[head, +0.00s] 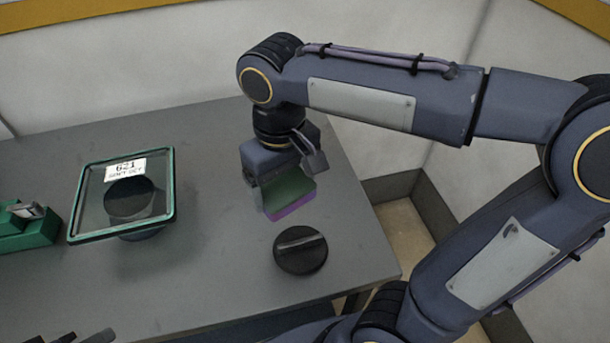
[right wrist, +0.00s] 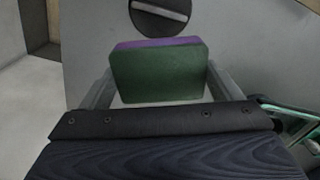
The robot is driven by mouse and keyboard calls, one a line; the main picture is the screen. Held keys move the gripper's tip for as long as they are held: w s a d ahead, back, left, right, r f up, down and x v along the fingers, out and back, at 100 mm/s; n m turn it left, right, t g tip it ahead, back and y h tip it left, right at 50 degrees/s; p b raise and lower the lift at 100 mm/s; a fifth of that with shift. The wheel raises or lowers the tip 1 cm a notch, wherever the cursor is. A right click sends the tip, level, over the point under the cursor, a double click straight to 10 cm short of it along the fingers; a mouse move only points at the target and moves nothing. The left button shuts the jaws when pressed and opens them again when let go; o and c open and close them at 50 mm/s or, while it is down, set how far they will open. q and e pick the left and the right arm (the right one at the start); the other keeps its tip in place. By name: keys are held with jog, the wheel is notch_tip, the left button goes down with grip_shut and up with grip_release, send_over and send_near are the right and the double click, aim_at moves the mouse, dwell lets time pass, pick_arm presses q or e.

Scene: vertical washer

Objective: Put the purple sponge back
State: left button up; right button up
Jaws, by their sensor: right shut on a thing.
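The purple sponge (head: 290,205) has a green top layer and a purple lower layer. My right gripper (head: 286,190) is shut on it at the table's right part, pointing down. In the right wrist view the sponge (right wrist: 158,75) sits between the two fingers of the right gripper (right wrist: 158,88), green face toward the camera and purple edge at the far side. I cannot tell whether the sponge touches the table.
A black round knob (head: 300,250) is just in front of the sponge on the grey table (head: 200,290). A green-framed glass pane (head: 85,203) with a label stands at left over a dark round part. A green block (head: 30,232) is at the far left. The table's right edge is near.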

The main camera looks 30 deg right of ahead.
jog(key=w+d+f, duration=0.2)
jog(key=d, duration=0.1)
jog(key=w+d+f, duration=0.2)
jog(key=f, duration=0.1)
jog(key=w+d+f, duration=0.2)
jog(key=d, duration=0.1)
jog(key=shift+w+d+f+p, duration=0.3)
jog(key=shift+w+f, duration=0.05)
jog(key=shift+f, duration=0.05)
jog(key=shift+w+d+f, duration=0.15)
jog(key=shift+f, duration=0.05)
jog(key=f, duration=0.3)
jog(key=shift+w+d, duration=0.2)
jog(key=shift+d, duration=0.1)
jog(key=shift+f, duration=0.5)
jog(key=shift+f+b, duration=0.2)
jog(key=shift+b, duration=0.1)
jog(key=o, duration=0.8)
